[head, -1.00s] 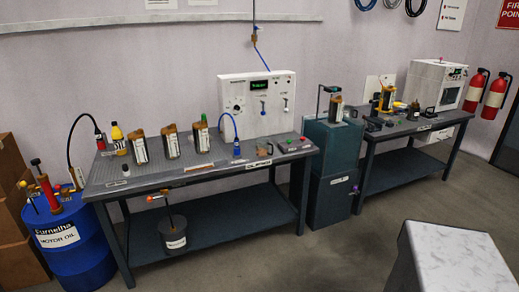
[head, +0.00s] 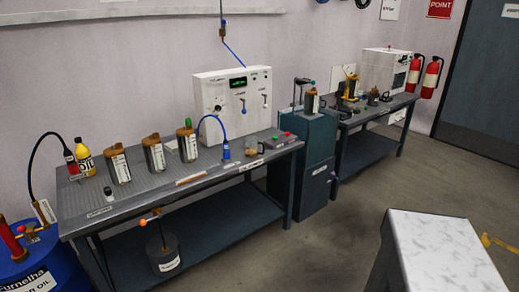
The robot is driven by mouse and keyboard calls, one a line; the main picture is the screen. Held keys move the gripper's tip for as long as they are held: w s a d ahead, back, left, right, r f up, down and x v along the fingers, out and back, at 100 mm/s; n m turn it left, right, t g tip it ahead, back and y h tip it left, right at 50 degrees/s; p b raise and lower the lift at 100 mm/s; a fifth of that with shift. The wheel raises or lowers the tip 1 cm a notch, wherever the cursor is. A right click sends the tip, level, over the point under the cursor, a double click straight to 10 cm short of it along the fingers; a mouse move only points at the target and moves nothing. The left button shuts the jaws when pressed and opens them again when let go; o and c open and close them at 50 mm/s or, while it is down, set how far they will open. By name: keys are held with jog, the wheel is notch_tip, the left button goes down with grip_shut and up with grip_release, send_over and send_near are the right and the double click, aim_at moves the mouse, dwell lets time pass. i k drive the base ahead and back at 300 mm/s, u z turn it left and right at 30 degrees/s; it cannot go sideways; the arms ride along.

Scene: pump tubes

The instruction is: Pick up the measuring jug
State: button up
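A small see-through vessel with a handle (head: 251,148), which looks like the measuring jug, stands near the right end of the nearer workbench (head: 130,205). It is between the blue-based nozzle (head: 225,151) and a grey box with red and green buttons (head: 283,140). It is small in the head view, so its markings cannot be read. Several larger labelled canisters with brown tops stand to its left, one of them here (head: 154,155). My gripper is not in view.
A blue oil drum (head: 50,265) is at the lower left. A marbled-top block (head: 445,245) is at the front right. Floor between is clear.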

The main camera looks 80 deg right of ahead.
aim_at(251, 143)
jog(key=z, duration=0.7)
jog(key=i, duration=0.9)
jog(key=z, duration=0.55)
